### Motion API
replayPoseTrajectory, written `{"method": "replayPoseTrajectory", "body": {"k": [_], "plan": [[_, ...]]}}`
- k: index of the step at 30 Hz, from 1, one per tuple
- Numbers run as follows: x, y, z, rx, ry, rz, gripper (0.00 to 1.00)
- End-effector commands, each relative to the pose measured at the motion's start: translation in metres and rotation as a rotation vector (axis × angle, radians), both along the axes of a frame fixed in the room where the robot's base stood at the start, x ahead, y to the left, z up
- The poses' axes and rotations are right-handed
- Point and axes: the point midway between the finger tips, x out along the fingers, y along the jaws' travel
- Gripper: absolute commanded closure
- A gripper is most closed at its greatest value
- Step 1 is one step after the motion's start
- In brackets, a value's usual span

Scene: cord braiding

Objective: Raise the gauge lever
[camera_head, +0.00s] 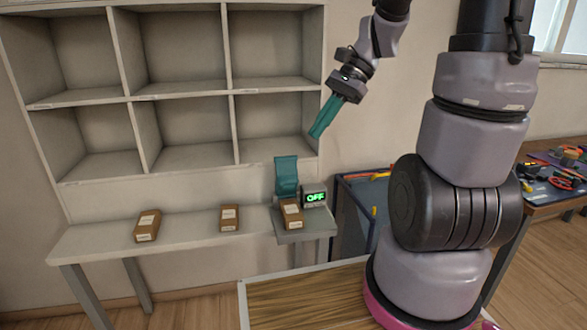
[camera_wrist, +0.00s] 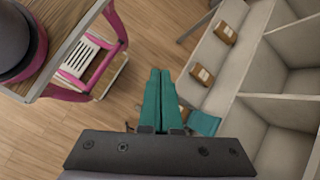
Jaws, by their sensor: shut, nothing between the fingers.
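A gauge with a small screen (camera_head: 314,197) reading "OFF" in green stands on a small grey stand (camera_head: 306,231) at the right end of the low bench. A teal upright piece (camera_head: 286,175) rises beside the screen, and it also shows in the wrist view (camera_wrist: 204,123). I cannot make out for sure which part is the lever. A brown box (camera_head: 291,213) stands in front of the teal piece. My gripper (camera_head: 316,134) has teal fingers and hangs in the air above the gauge, apart from it. In the wrist view its fingers (camera_wrist: 160,73) lie together, empty.
Two more brown boxes (camera_head: 147,226) (camera_head: 229,217) stand on the bench (camera_head: 185,238). A grey cubby shelf (camera_head: 180,92) hangs above it. A table with tools (camera_head: 555,176) is at the right. The air around my gripper looks free.

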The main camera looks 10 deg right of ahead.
Motion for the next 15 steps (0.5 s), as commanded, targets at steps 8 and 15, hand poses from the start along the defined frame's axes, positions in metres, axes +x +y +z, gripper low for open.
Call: {"method": "replayPoseTrajectory", "body": {"k": [8, 15], "plan": [[0.035, 0.009, -0.051, 0.329, 0.433, -0.277, 1.00], [0.074, 0.002, -0.095, 0.637, 0.776, -0.536, 1.00]]}}
